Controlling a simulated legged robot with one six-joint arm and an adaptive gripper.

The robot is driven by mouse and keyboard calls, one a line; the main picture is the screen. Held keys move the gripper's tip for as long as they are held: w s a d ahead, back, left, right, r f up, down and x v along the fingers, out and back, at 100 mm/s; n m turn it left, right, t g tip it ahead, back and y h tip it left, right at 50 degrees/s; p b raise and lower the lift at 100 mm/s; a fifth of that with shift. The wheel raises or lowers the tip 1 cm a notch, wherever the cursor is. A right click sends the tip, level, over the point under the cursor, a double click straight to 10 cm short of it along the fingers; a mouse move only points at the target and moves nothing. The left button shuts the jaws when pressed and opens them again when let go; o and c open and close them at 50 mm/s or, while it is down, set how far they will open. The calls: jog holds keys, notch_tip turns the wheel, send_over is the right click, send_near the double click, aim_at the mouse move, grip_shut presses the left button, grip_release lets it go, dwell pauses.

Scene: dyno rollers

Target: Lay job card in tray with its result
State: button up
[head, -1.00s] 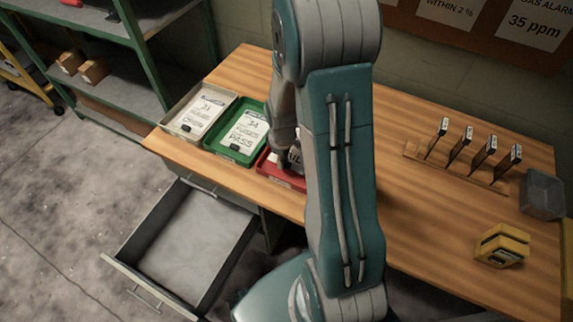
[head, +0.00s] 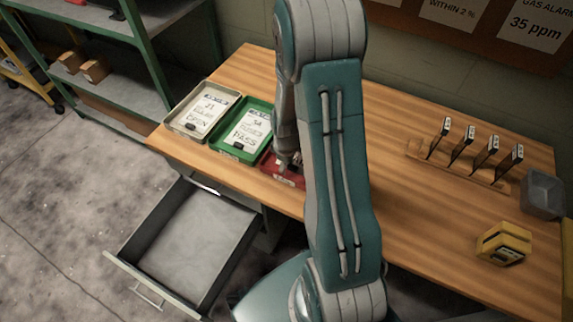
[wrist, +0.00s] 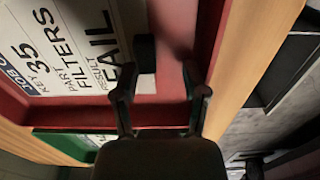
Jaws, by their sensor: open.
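The job card (wrist: 65,45) reads 35, part filters, result FAIL. It lies flat inside the red tray (wrist: 175,115) in the wrist view, with a small black tab (wrist: 145,53) at its edge. In the head view the red tray (head: 284,181) is mostly hidden by my arm. My gripper (wrist: 160,98) is open, its two fingers apart above the tray's rim side, close to the black tab. No object shows held between the fingers. In the head view my gripper (head: 288,162) is over the red tray.
The green tray (head: 222,147) holds a PASS card and the beige tray (head: 177,127) an OPEN card. A drawer (head: 195,240) stands open below. A rack of several tags (head: 465,165), a grey bin (head: 543,192) and a yellow device (head: 503,245) are at right.

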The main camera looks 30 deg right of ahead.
jog(key=shift+d+r, duration=0.35)
jog(key=shift+r, duration=0.15)
jog(key=s+a+r+m+t, duration=0.1)
jog(key=s+a+r, duration=0.15)
jog(key=r, duration=0.55)
jog(key=s+a+r+m+t, duration=0.1)
jog(key=a+r, duration=0.2)
jog(key=r, duration=0.5)
jog(key=s+a+r+m+t, duration=0.1)
jog(key=a+r, duration=0.2)
jog(key=r, duration=0.6)
jog(key=s+a+r+m+t, duration=0.2)
jog(key=s+a+r, duration=0.3)
jog(key=s, duration=0.4)
jog(key=shift+s+r+m+t, duration=0.3)
jog(key=shift+s+r+m, duration=0.1)
jog(key=shift+r+m, duration=0.3)
